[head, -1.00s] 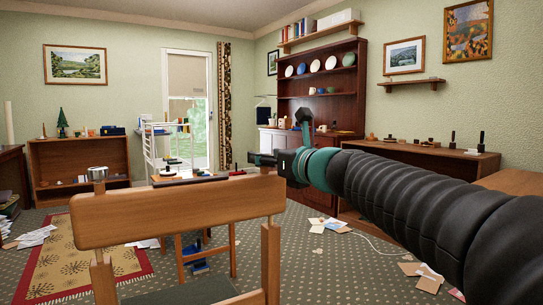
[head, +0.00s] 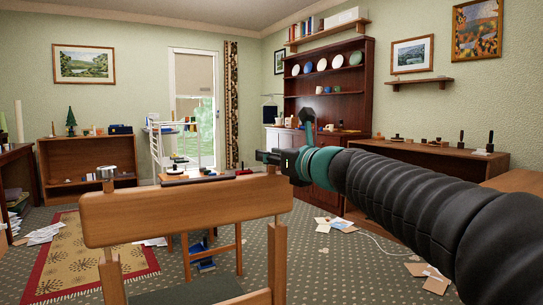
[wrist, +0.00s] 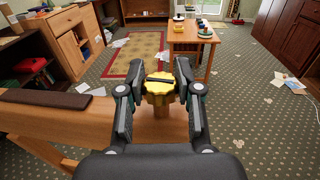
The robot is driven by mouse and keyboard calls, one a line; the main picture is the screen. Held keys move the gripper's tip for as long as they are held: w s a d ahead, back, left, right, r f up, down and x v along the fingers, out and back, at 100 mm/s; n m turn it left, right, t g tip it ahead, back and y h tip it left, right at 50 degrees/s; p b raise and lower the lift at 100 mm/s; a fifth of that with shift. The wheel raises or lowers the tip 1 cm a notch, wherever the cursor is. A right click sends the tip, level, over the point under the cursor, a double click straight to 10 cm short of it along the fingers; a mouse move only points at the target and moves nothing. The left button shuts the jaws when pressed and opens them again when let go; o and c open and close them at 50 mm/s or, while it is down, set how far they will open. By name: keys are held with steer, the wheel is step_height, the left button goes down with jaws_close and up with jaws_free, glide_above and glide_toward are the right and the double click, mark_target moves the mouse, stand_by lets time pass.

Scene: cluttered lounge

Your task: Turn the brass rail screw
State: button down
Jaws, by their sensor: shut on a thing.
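The brass rail screw (wrist: 160,92) is a golden knob with a scalloped edge and a dark slot across its top. In the wrist view it stands upright on a wooden post by the chair rail (wrist: 60,112). My gripper (wrist: 159,84) is shut on it, one finger at each side. In the head view my gripper (head: 268,157) is at the right post of the wooden chair (head: 185,212). The screw cannot be made out there, at the small dark gripper tip.
A silvery cap (head: 107,173) tops the chair's left post. A small wooden table (wrist: 195,38) with items on it stands beyond the screw. A long sideboard (head: 430,158) runs along the right wall. Loose papers (head: 335,224) lie on the carpet.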

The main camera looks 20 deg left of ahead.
steer(key=shift+g, duration=0.3)
steer(key=n+g+y+p, duration=0.1)
steer(key=n+g+p, duration=0.1)
steer(key=n+g+y+p, duration=0.1)
steer(key=n+g+p, duration=0.1)
steer(key=g, duration=0.1)
steer(key=shift+r+y, duration=0.2)
steer(key=shift+y, duration=0.2)
steer(key=n+g+p, duration=0.1)
steer(key=g+p, duration=0.1)
steer(key=shift+f+n+g, duration=0.1)
steer(key=shift+n+g, duration=0.2)
steer(key=shift+g, duration=0.1)
steer(key=shift+n+y, duration=0.3)
steer(key=c, duration=0.7)
jaws_free()
steer(key=shift+f, duration=0.1)
steer(key=shift+c, duration=0.2)
steer(key=s+d, duration=0.1)
steer(key=d, duration=1.1)
steer(key=shift+s, duration=0.1)
